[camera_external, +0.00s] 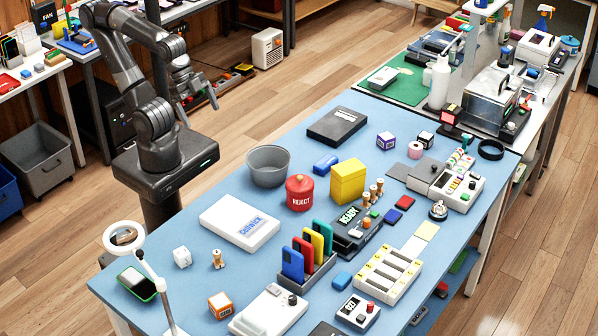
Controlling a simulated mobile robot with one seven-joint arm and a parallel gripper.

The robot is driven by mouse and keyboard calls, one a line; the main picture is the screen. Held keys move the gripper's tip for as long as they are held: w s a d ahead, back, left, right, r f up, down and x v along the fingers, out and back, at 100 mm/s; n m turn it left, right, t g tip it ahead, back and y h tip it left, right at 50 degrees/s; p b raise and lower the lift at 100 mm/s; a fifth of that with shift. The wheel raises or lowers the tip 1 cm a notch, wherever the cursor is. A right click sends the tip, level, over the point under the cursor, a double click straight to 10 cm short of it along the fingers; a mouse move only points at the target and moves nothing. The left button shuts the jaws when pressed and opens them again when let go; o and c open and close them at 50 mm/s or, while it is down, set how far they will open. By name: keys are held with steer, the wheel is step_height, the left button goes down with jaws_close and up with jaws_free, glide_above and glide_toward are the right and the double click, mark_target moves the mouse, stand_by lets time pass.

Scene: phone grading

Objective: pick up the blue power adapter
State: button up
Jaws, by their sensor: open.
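Several small blue blocks lie on the blue table (345,110), and I cannot tell for sure which is the power adapter. One blue block (326,164) lies between the grey bowl and the yellow box. Another small rounded blue block (342,281) lies near the front, right of the phone rack. A third (391,216) lies beside the dark READY station. My gripper (199,110) is open and empty, raised at the upper left beyond the table's left edge, well apart from all of these blocks.
A grey bowl (268,166), red REJECT canister (299,192) and yellow box (348,181) stand mid-table. A rack (310,276) holds upright coloured phones. A white ring lamp (124,237) rises at the front left. Bare table shows around the dark flat case (338,126).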

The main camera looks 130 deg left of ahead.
steer(key=g, duration=0.6)
glide_above(326, 161)
steer(key=f, duration=2.3)
steer(key=shift+a, duration=0.2)
steer(key=shift+d+f, duration=0.2)
steer(key=shift+f, duration=2.7)
steer(key=shift+c, duration=0.4)
steer(key=c, duration=0.8)
